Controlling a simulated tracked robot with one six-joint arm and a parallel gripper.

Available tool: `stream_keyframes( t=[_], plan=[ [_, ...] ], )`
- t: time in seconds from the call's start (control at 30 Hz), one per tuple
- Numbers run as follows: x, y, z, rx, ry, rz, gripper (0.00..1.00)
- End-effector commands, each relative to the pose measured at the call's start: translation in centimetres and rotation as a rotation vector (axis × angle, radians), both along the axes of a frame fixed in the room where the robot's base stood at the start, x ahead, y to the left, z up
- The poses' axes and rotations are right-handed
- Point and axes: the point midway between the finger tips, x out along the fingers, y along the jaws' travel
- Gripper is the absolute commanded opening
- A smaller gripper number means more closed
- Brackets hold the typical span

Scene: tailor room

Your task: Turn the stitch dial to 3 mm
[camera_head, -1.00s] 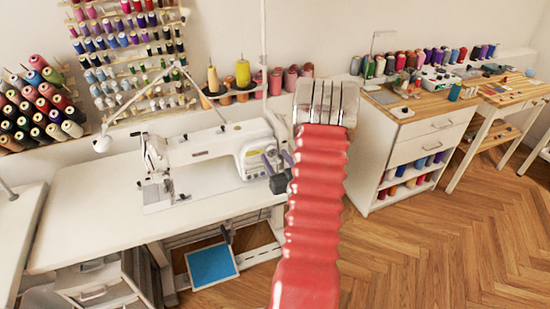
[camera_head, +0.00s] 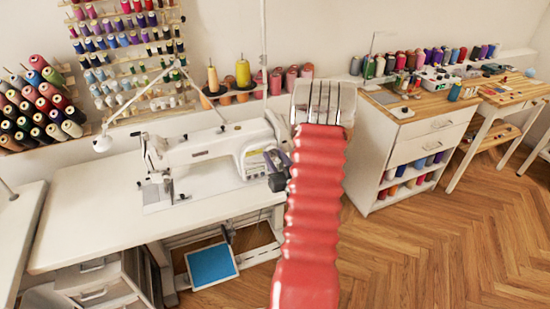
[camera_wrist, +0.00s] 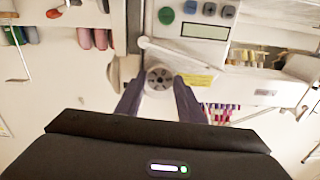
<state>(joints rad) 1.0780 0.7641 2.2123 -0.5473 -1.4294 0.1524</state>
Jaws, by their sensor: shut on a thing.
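The white sewing machine (camera_head: 208,152) stands on the white table left of my arm. The stitch dial (camera_wrist: 158,79), a round grey knob with a dark hub, shows in the middle of the wrist view. My gripper (camera_wrist: 160,96) has one dark finger on each side of the dial and is shut on it. In the head view my gripper (camera_head: 276,162) is at the right end of the machine, and the dial cannot be made out there. The dial's numbers are too small to read, so its setting cannot be told.
A panel with a green button (camera_wrist: 166,15), several grey buttons and a display (camera_wrist: 205,31) lies close by the dial. Thread cones (camera_head: 243,73) stand behind the machine. A wooden-topped cabinet (camera_head: 418,120) stands to the right. Open floor lies at the lower right.

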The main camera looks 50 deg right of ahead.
Motion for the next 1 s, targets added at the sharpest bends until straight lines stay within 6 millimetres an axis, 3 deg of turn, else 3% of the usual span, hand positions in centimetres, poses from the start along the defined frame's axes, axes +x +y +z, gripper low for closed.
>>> stream_keyframes(
  t=[0.27,0.7,1.0],
  plan=[
    [0.00,0.01,-0.01,-0.039,0.023,0.000,0.12],
    [0.01,0.06,-0.02,-0.261,0.155,0.001,0.12],
    [0.02,0.08,-0.02,-0.283,0.168,0.001,0.12]
  ],
)
